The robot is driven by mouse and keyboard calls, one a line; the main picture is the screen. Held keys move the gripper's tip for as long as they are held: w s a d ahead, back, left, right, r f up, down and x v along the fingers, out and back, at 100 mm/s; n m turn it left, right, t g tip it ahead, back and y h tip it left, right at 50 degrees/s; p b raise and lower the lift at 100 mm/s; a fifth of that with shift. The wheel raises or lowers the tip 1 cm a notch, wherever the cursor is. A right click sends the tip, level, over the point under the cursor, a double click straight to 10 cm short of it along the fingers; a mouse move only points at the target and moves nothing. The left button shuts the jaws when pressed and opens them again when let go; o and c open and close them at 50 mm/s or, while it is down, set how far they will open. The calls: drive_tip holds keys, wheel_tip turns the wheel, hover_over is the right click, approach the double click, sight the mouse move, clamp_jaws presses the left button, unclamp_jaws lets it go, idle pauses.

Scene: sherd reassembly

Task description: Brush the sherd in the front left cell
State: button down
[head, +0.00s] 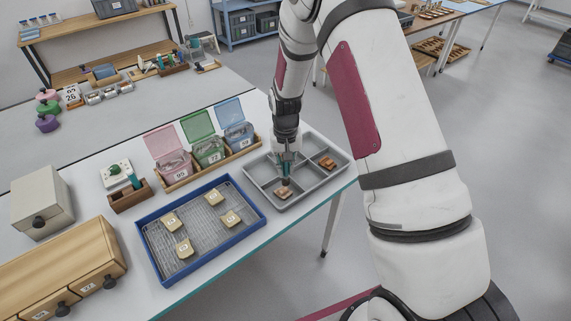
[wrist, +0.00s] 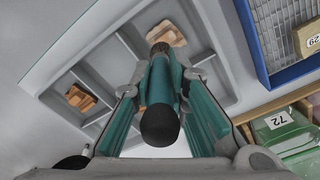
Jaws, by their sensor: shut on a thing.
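A grey divided tray (head: 262,169) stands at the table's right end. A light brown sherd (head: 284,193) lies in its front left cell; it also shows in the wrist view (wrist: 172,34). A second, redder-brown sherd (head: 327,163) lies in a cell to the right; it shows at the left of the wrist view (wrist: 80,98). My gripper (head: 287,160) is over the tray, its teal fingers shut on a brush (wrist: 160,105) with a dark round end. The brush bristles (wrist: 160,48) point down at the near sherd, at or just above it; contact is unclear.
A blue tray (head: 150,243) with a wire rack holds several labelled tan blocks, left of the grey tray. Lidded pink (head: 172,160), green (head: 207,150) and blue (head: 238,133) boxes stand behind. A wooden holder (head: 130,196) and drawers (head: 75,265) are further left.

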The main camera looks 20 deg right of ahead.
drive_tip(key=shift+f+b, duration=0.45)
drive_tip(key=shift+f, duration=0.6)
idle(0.7)
drive_tip(key=shift+a, duration=0.1)
drive_tip(key=shift+s+a+r, duration=0.1)
drive_tip(key=shift+s+a, duration=0.25)
drive_tip(key=shift+a, duration=0.3)
drive_tip(key=shift+w+d, duration=0.35)
drive_tip(key=shift+d, duration=0.4)
drive_tip(key=shift+s+a, duration=0.35)
drive_tip(key=shift+a, duration=0.45)
drive_tip(key=shift+w+d+f, duration=0.1)
drive_tip(key=shift+w+d, duration=0.05)
drive_tip(key=shift+d, duration=0.25)
drive_tip(key=shift+w+d+f, duration=0.1)
drive_tip(key=shift+w+d, duration=0.05)
drive_tip(key=shift+d, duration=0.25)
drive_tip(key=shift+s+a+r, duration=0.1)
drive_tip(key=shift+s+a, duration=0.25)
drive_tip(key=shift+a, duration=0.45)
drive_tip(key=shift+w+d, duration=0.4)
drive_tip(key=shift+d, duration=0.4)
drive_tip(key=shift+a, duration=0.1)
